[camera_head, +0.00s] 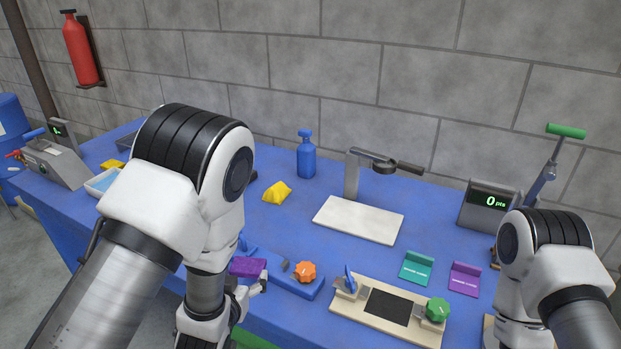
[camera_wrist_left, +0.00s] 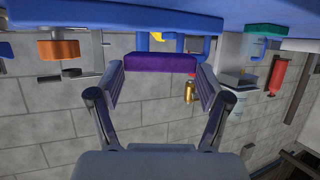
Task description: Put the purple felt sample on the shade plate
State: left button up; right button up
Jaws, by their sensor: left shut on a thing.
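The purple felt sample (camera_head: 247,267) is a small dark purple block held above the blue table's front left part. It also shows between the fingers in the left wrist view (camera_wrist_left: 160,62). My left gripper (camera_head: 252,280) is shut on it, one finger at each end. A flat white plate (camera_head: 358,220) lies under a stand with a dark-ended arm, at the table's middle. A beige board with a black square (camera_head: 388,305) lies nearer the front. I cannot tell for sure which of these is the shade plate. My right gripper is out of view; only its arm shows.
A blue base with an orange knob (camera_head: 305,271) is just right of the held sample. Teal (camera_head: 416,268) and purple (camera_head: 465,279) labelled pieces lie farther right. A yellow piece (camera_head: 277,192) and a blue bottle (camera_head: 306,156) stand behind. A display box (camera_head: 488,204) is at right.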

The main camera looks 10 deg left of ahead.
pick_arm(q)
jog(key=shift+f, duration=0.1)
jog(key=m+h, duration=0.1)
jog(key=s+d+f+m+h, duration=0.1)
jog(key=s+f+m+h, duration=0.1)
jog(key=h, duration=0.1)
jog(key=shift+s+d+g, duration=0.15)
jog(key=shift+d+g, duration=0.15)
jog(key=shift+g, duration=0.1)
jog(key=s+a+r+m, duration=0.1)
jog(key=s+a+r, duration=0.3)
jog(key=a, duration=0.5)
jog(key=shift+a+h, duration=0.3)
jog(key=shift+a, duration=0.1)
jog(key=shift+d+r, duration=0.1)
